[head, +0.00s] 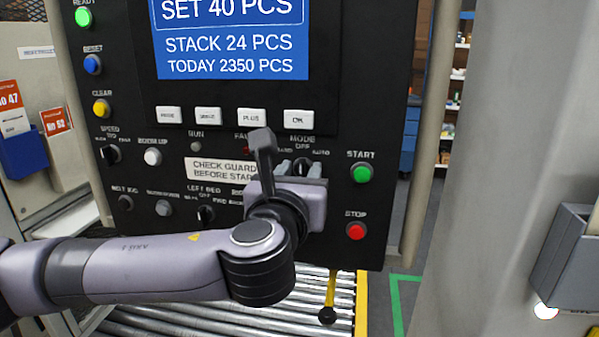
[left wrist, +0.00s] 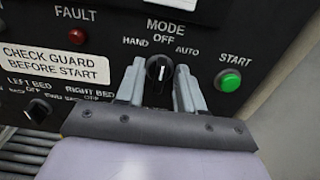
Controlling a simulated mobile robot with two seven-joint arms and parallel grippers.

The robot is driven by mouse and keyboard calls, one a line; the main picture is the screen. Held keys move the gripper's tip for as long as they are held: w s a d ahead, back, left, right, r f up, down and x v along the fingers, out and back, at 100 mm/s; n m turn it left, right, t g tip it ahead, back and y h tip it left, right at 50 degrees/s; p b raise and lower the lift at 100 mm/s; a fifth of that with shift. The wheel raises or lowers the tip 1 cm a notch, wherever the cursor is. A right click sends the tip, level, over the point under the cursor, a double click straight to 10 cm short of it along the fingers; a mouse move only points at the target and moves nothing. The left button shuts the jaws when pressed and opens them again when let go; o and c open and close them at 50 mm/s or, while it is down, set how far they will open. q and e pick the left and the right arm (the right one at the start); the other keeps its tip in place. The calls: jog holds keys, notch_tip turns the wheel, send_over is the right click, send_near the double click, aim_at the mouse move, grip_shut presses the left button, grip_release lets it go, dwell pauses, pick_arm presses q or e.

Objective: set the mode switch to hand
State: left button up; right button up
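The mode switch (left wrist: 159,68) is a round black knob on the dark panel, with HAND at its upper left, OFF above and AUTO at its upper right. Its raised grip stands about upright, in line with OFF. My left gripper (left wrist: 157,84) is open, with one grey finger on each side of the knob; I cannot tell whether either finger touches it. In the head view my left gripper (head: 299,168) is in front of the panel below the MODE label, and the switch (head: 303,163) is partly hidden behind it. My right gripper is out of view.
The green START button (head: 361,174) is close to the right of the switch, with the red STOP button (head: 356,231) below. A fault lamp (left wrist: 79,33) and a CHECK GUARD sign (left wrist: 52,63) are to the left. Rollers (head: 170,322) run below the panel.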

pick_arm(q)
grip_shut()
jog(key=shift+n, duration=0.3)
jog(key=n+b, duration=0.2)
jog(key=n, duration=0.6)
jog(key=shift+a, duration=0.1)
jog(key=shift+n, duration=0.3)
dwell(0.4)
